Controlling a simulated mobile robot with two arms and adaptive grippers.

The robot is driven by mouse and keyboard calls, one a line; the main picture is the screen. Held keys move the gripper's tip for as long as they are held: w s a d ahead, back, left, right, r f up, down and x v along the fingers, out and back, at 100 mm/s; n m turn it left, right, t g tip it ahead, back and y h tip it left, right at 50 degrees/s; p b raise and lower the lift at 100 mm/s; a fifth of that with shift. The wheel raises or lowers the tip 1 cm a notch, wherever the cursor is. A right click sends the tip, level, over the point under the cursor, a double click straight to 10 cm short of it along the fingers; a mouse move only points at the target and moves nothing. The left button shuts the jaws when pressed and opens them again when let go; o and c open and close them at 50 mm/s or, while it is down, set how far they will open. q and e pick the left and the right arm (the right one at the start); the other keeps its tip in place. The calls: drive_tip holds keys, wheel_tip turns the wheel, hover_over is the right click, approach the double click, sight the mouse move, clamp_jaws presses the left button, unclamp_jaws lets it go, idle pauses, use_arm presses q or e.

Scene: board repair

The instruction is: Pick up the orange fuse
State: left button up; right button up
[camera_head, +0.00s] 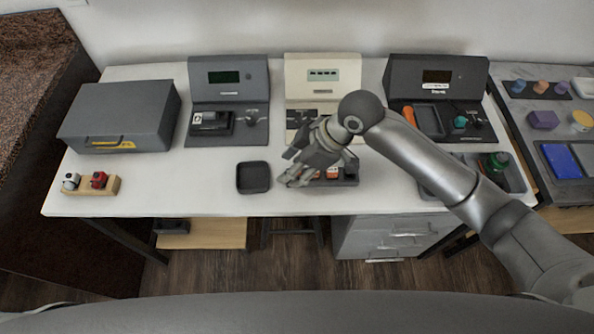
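A small orange piece (333,173), which looks like the orange fuse, sits in a low dark holder (350,180) near the table's front middle. My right gripper partly covers the holder, so only part of the piece shows. My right gripper (291,168) is over the table just left of the holder, its fingers pointing left and down. The view is too small to tell the gap between its fingers or whether they touch anything. My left gripper is not in view.
An empty black tray (253,178) lies left of my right gripper. Three consoles stand at the back; an orange rod (408,115) lies by the right one. A grey box (120,115) and a wooden holder (90,185) are at left. A grey bin (515,180) is at right.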

drive_tip(key=w+d+r+n+g+h, duration=0.1)
drive_tip(key=w+d+r+n, duration=0.1)
drive_tip(key=w+d+r, duration=0.2)
drive_tip(key=x, duration=0.5)
drive_tip(key=shift+s+f, duration=0.2)
drive_tip(key=shift+f, duration=0.25)
drive_tip(key=x, duration=0.1)
drive_tip(key=p+x, duration=0.1)
drive_tip(key=x, duration=0.3)
drive_tip(key=shift+d+f, duration=0.3)
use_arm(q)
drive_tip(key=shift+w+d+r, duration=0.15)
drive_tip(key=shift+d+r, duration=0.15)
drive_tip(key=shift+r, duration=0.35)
use_arm(e)
drive_tip(key=c, duration=0.9)
